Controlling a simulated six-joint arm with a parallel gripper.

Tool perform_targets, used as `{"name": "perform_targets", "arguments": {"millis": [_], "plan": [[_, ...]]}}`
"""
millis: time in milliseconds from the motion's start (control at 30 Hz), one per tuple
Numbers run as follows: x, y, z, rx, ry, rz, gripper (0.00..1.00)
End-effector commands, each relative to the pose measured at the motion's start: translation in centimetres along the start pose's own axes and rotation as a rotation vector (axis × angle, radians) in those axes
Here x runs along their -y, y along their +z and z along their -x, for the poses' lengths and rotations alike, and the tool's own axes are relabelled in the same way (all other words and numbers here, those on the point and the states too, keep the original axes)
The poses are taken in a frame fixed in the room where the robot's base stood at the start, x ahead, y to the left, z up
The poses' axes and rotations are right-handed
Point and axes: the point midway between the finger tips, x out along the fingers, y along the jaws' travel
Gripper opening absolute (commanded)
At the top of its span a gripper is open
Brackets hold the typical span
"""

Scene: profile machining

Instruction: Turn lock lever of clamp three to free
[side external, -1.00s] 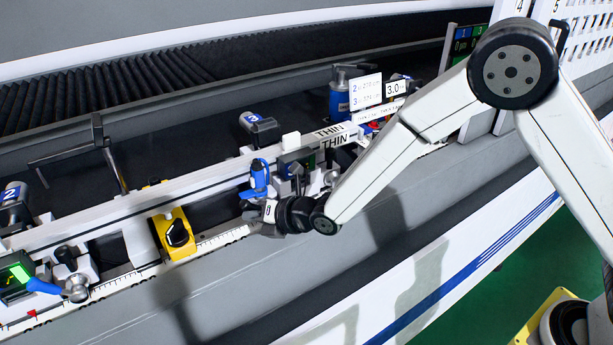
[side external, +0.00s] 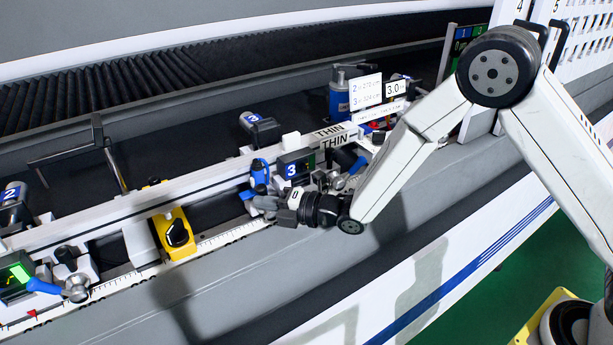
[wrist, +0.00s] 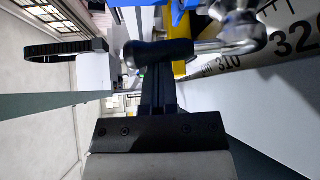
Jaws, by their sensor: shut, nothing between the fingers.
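Clamp three, with its dark 3-marked box (side external: 291,170), sits on the rail near the middle of the side view. In the wrist view a dark lever handle (wrist: 158,52) with a shiny metal hub (wrist: 238,30) crosses just beyond the fingertips. My gripper (side external: 258,205) is shut and empty, low in front of the clamp, and it shows in the wrist view (wrist: 158,75). I cannot tell whether it touches the handle.
A white ruler (side external: 235,236) runs along the rail's front edge. A yellow block (side external: 176,234) with a black knob stands left of my gripper. Another clamp's blue lever (side external: 42,286) lies at far left.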

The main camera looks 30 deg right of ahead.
Motion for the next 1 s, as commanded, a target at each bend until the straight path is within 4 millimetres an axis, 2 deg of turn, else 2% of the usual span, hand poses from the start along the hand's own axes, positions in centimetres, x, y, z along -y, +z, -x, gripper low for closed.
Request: {"name": "perform_targets", "arguments": {"millis": [467, 1000], "plan": [[0.4, 2.4, 1.8, 0.005, 0.28, -0.352, 0.0], [1.3, 3.9, 3.1, 0.006, 0.272, -0.342, 0.0]]}}
